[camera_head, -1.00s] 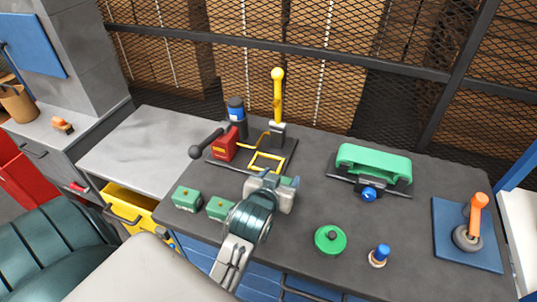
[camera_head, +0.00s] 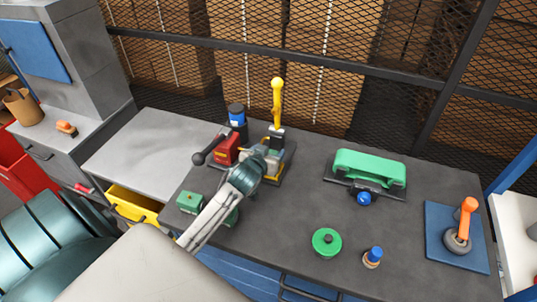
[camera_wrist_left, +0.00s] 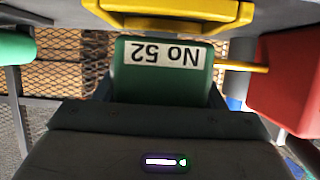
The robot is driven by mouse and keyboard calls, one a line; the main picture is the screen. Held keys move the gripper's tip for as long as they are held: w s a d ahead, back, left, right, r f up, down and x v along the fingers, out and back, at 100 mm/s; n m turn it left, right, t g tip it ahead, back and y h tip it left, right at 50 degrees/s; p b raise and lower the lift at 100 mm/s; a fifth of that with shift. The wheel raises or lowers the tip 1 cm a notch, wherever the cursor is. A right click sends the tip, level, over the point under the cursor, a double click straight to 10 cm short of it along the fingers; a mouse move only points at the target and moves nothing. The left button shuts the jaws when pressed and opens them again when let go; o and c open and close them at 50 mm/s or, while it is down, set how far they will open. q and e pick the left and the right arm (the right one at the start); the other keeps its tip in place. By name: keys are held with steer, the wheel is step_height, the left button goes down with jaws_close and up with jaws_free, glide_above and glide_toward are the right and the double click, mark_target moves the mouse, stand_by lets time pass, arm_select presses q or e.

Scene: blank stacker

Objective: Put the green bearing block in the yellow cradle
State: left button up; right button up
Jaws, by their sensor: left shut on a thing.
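My left gripper (camera_head: 270,160) is over the fixture at the back of the bench. It is shut on a green bearing block (camera_wrist_left: 165,75), whose white label reads "No 52" upside down in the left wrist view. The yellow cradle (camera_wrist_left: 172,20) shows at the top of that view, close to the block. In the head view my gripper hides most of the cradle and the held block. I cannot tell whether the block touches the cradle. My right gripper is not in view.
A red block (camera_head: 226,149), a black-knobbed lever (camera_head: 205,154) and an upright yellow handle (camera_head: 277,100) stand close around my gripper. Another green block (camera_head: 190,202) lies front left. A green-topped device (camera_head: 370,167) stands to the right.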

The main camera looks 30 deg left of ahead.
arm_select(q)
steer(key=shift+f, duration=1)
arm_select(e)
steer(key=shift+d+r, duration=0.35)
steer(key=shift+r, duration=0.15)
arm_select(q)
steer(key=shift+f, duration=0.1)
steer(key=o, duration=1.4)
steer(key=shift+o, duration=0.2)
steer(key=shift+s, duration=0.1)
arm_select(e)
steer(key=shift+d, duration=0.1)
